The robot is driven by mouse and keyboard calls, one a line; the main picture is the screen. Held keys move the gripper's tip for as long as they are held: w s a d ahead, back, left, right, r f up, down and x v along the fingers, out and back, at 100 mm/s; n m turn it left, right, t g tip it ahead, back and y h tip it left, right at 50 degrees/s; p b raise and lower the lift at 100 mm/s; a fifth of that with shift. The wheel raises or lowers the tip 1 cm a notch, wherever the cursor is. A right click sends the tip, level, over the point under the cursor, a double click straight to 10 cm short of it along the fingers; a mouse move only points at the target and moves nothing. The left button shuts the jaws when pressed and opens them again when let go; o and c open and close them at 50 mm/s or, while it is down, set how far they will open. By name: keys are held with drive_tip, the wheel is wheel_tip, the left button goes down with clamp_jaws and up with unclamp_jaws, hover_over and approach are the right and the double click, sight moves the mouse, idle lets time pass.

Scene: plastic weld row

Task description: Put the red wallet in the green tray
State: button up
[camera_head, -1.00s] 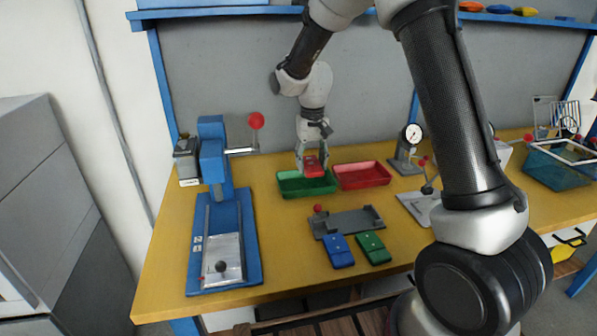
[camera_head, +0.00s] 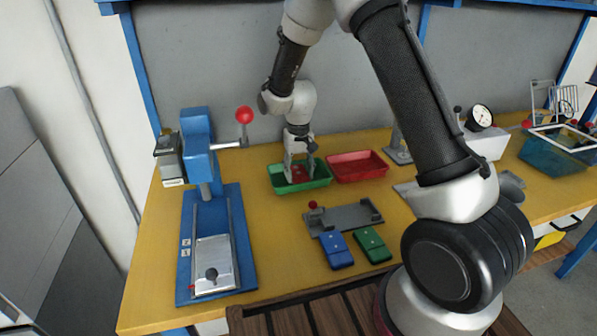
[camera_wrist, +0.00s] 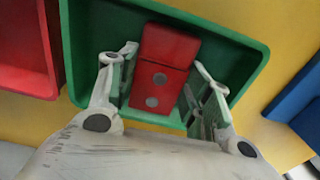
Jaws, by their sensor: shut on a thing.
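The red wallet (camera_wrist: 165,65) is between my gripper's fingers, and it also shows in the head view (camera_head: 299,174). My gripper (camera_head: 298,176) points down into the green tray (camera_head: 322,183), with its fingertips inside the tray's rim. In the wrist view my gripper (camera_wrist: 160,98) is shut on the wallet. The wallet lies within the outline of the green tray (camera_wrist: 225,37). Whether the wallet touches the tray floor I cannot tell.
A red tray (camera_head: 357,166) stands just right of the green one. A blue press (camera_head: 205,215) with a red-knobbed lever is at left. A grey fixture (camera_head: 345,217), a blue wallet (camera_head: 336,250) and a green wallet (camera_head: 372,245) lie in front.

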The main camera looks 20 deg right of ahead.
sight(299, 173)
drive_tip(key=shift+f, duration=0.25)
drive_tip(key=o, duration=1.1)
drive_tip(key=s+d+r+t, duration=0.1)
drive_tip(key=s+d+r, duration=0.1)
drive_tip(key=r, duration=0.8)
drive_tip(key=s+d+r, duration=0.2)
drive_tip(key=s+r, duration=0.1)
drive_tip(key=r, duration=0.7)
drive_tip(key=s+d+r+t, duration=0.1)
drive_tip(key=s+d+r, duration=0.55)
drive_tip(key=s, duration=0.35)
drive_tip(key=s+d+r+t, duration=0.1)
drive_tip(key=s+d, duration=0.1)
drive_tip(key=s, duration=0.6)
drive_tip(key=s+d+r+t, duration=0.1)
drive_tip(key=s+d, duration=0.1)
drive_tip(key=s, duration=0.7)
drive_tip(key=shift+d, duration=0.2)
